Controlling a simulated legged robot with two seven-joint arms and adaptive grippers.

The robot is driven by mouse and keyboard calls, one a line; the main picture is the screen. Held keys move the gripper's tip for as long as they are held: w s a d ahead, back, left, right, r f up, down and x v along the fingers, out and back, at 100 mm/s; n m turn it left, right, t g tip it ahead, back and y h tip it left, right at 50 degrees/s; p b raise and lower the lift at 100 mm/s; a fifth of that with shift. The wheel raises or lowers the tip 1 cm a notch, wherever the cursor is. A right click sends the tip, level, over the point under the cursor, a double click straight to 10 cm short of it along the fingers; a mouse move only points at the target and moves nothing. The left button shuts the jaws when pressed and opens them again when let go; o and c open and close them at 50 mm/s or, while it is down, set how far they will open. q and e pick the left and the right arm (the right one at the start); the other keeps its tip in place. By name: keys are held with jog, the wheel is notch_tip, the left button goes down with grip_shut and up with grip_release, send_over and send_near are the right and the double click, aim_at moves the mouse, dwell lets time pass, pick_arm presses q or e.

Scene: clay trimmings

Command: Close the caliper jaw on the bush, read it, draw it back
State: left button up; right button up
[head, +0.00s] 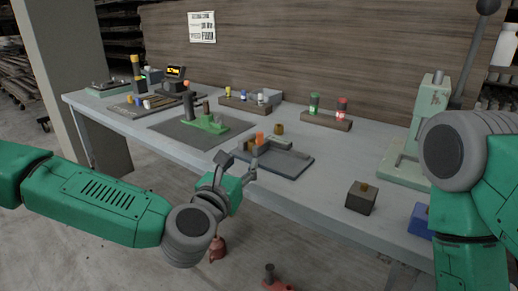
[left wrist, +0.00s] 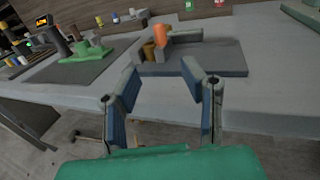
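A dark grey plate (head: 272,167) near the bench's front edge carries what looks like the caliper, with a grey bar and an orange upright piece (head: 259,138). In the left wrist view the orange piece (left wrist: 161,35) stands beside a brass-coloured cylinder (left wrist: 149,51), which may be the bush. My left gripper (head: 238,166) is open and empty, just in front of the plate. In the left wrist view its fingers (left wrist: 162,76) are spread and apart from the caliper. My right gripper is out of view.
A digital readout (head: 175,71) stands at the back left, its digits too small to read. A green fixture on a dark mat (head: 168,128) lies left of the plate. A dark block (head: 361,198) and a green press (head: 425,125) stand right. Bare bench (head: 325,170) lies between.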

aim_at(259, 141)
pick_arm(q)
jog(key=b+x, duration=0.1)
jog(key=x, duration=1.2)
jog(key=shift+w+d+b, duration=0.15)
jog(key=shift+w+b, duration=0.05)
jog(key=shift+b, duration=0.15)
grip_shut()
